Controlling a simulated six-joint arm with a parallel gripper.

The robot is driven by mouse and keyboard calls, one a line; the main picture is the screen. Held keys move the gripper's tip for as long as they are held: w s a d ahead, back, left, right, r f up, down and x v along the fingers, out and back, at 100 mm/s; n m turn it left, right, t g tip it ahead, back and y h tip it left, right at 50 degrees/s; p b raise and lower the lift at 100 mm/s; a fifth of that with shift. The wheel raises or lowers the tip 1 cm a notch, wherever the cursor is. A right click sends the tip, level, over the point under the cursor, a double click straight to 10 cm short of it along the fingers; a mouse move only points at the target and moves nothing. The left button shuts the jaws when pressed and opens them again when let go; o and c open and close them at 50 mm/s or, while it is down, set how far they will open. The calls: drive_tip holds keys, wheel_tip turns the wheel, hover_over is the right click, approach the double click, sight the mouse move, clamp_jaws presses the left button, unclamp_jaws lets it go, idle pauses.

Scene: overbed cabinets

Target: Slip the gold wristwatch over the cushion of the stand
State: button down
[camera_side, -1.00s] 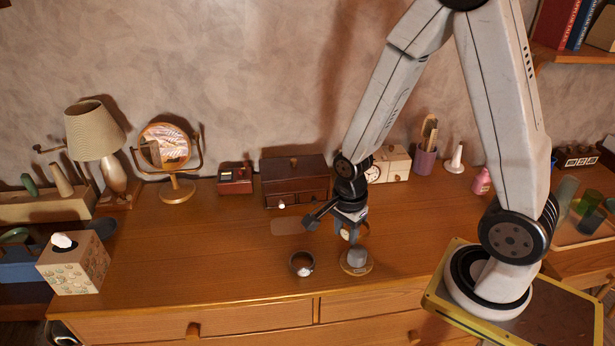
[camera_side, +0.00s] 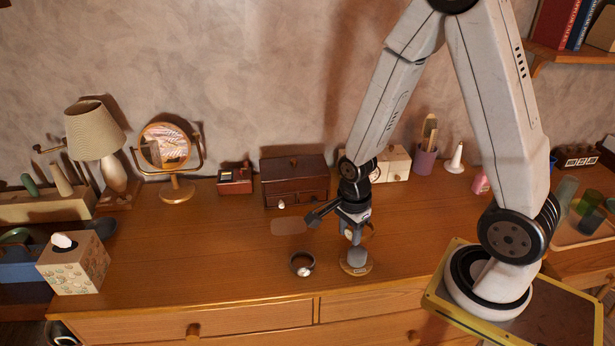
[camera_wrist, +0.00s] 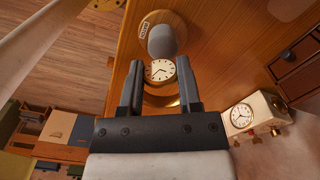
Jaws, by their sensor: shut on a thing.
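My gripper (camera_side: 353,231) is shut on the gold wristwatch (camera_side: 349,235). In the wrist view the watch's white dial in a gold case (camera_wrist: 160,71) sits between the fingertips (camera_wrist: 159,67), with part of the gold band behind it. The stand has a grey upright cushion (camera_side: 357,254) on a round wooden base (camera_side: 356,269) with a small label. It also shows in the wrist view, where the cushion (camera_wrist: 163,41) is just beyond the watch. The watch hangs at about the cushion's top; whether the band surrounds the cushion, I cannot tell.
A dark-banded watch (camera_side: 302,264) lies left of the stand. A dark wooden box (camera_side: 294,182) and a cream box with a clock (camera_side: 393,164) stand behind. A mirror (camera_side: 166,148) and tissue box (camera_side: 73,264) are at left. The dresser's middle left is clear.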

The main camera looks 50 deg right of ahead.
hover_over(345, 268)
drive_tip(key=shift+f, duration=2.25)
drive_tip(key=shift+f, duration=2.7)
idle(0.5)
drive_tip(key=shift+c, duration=1)
unclamp_jaws()
drive_tip(key=shift+r, duration=0.2)
drive_tip(key=shift+r, duration=3.7)
